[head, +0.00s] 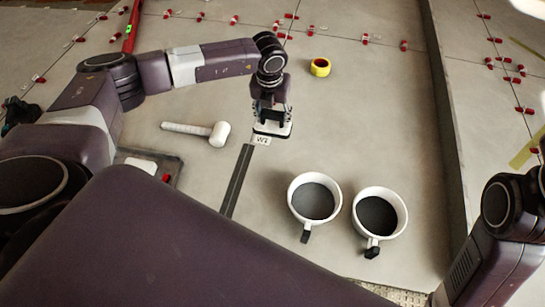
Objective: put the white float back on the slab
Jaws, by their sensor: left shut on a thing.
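My left gripper (271,108) points down over the grey slab (330,130) in the upper middle of the head view. It is shut on the white float (273,129), whose pale flat base shows just below the fingers. The float is at or close above the slab surface; I cannot tell whether it touches. The fingers partly hide its top. A small label reading "W2" (262,140) lies just in front of the float. My right arm shows at the right edge, but its gripper is out of view.
A white mallet (217,133) lies left of the float. Two white round cups with dark insides (313,200) (377,215) stand nearer. A dark strip (237,181) and a tray (172,172) lie nearer. Red clips line far joints.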

